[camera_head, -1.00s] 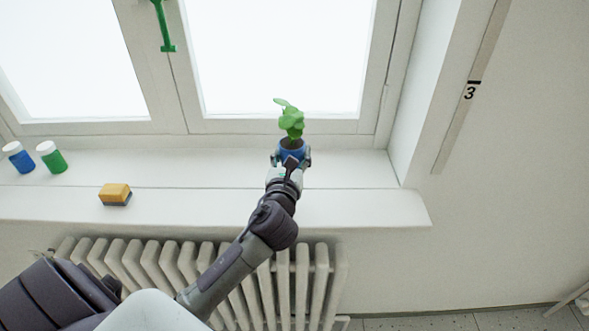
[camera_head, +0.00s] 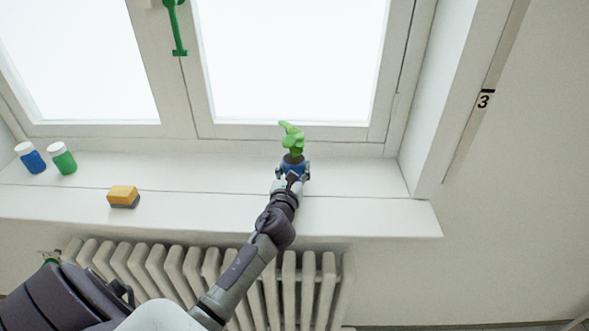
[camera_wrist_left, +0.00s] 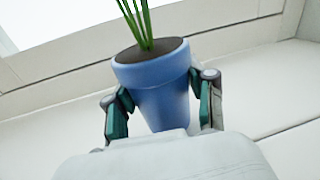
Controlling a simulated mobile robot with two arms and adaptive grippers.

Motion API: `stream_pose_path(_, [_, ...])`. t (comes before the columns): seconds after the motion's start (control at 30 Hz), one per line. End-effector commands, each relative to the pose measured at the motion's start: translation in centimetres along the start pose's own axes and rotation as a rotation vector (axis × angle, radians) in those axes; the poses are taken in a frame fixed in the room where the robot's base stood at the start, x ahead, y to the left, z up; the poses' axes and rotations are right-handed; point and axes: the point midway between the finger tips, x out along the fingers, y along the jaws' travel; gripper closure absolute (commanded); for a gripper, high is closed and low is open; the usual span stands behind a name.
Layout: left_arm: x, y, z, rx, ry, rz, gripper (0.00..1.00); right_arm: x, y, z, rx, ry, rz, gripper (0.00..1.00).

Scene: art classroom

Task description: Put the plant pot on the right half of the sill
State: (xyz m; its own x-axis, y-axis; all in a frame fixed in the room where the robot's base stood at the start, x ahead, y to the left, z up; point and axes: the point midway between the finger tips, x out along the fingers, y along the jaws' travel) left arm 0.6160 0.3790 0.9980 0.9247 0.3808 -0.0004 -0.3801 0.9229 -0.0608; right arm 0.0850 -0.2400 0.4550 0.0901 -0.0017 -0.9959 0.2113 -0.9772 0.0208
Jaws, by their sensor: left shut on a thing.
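The plant pot (camera_head: 293,164) is blue with dark soil and a green leafy plant. It is at the right half of the white sill (camera_head: 360,180) in the head view. In the left wrist view the blue pot (camera_wrist_left: 155,85) sits between the two fingers, looking close to upright. My left gripper (camera_head: 292,172) is shut on the pot, one finger on each side; it also shows in the left wrist view (camera_wrist_left: 160,105). The pot's base is hidden by the gripper, so I cannot tell whether it touches the sill. My right gripper is not in view.
A blue jar (camera_head: 31,158) and a green jar (camera_head: 62,158), both white-lidded, stand at the sill's left. A yellow sponge (camera_head: 123,196) lies near the front edge. The window frame (camera_head: 290,140) is behind, the radiator (camera_head: 170,270) below. The sill right of the pot is clear.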

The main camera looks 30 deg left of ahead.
Motion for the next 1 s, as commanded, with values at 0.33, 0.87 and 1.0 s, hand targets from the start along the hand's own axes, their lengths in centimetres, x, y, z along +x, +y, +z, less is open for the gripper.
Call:
stream_pose_path(0.33, [0.0,0.0,-0.3,0.000,0.000,0.000,0.20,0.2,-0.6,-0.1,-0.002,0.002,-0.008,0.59])
stream_pose_path(0.87, [-2.0,0.0,-0.1,0.002,0.001,-0.001,0.20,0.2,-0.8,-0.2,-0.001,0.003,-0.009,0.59])
stream_pose_path(1.0, [-5.1,0.0,-0.2,0.001,0.002,-0.001,0.20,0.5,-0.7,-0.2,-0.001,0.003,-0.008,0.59])
